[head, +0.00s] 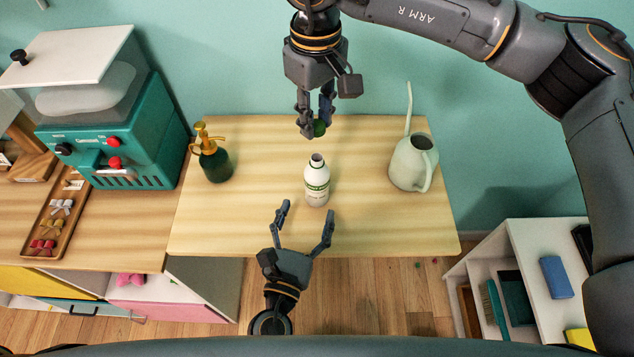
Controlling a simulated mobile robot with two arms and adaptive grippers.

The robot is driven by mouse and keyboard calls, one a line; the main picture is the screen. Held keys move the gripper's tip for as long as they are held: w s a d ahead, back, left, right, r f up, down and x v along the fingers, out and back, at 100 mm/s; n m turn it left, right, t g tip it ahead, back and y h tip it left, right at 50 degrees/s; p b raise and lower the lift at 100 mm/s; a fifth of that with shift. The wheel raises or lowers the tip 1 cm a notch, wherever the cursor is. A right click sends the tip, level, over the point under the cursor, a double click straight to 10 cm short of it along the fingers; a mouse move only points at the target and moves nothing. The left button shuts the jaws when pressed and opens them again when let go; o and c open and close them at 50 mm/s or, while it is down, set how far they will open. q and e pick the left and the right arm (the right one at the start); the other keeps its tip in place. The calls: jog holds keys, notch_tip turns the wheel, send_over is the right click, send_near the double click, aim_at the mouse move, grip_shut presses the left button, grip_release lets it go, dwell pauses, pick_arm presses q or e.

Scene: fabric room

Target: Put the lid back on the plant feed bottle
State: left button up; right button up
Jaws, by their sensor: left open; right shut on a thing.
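The plant feed bottle (317,187) is white with a green label band and stands upright on the wooden table (240,220). Its neck is open at the top. My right gripper (313,128) comes down from above and is shut on a small dark green lid (319,128). The lid is above and apart from the bottle, toward the back of the table; part of it is hidden by the fingers. My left gripper (305,222) is open and empty, in front of the bottle, with its two fingers pointing toward it.
A dark green spray bottle (214,162) with a gold pump stands left of the bottle. A pale watering can (412,165) stands to the right. A teal machine (120,140) and a wooden tray (47,225) sit further left. A white shelf (540,275) is at lower right.

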aim_at(313, 193)
pick_arm(q)
jog(key=x, duration=0.8)
jog(key=shift+w+d, duration=0.1)
jog(key=shift+w, duration=0.1)
jog(key=shift+c, duration=0.4)
grip_shut()
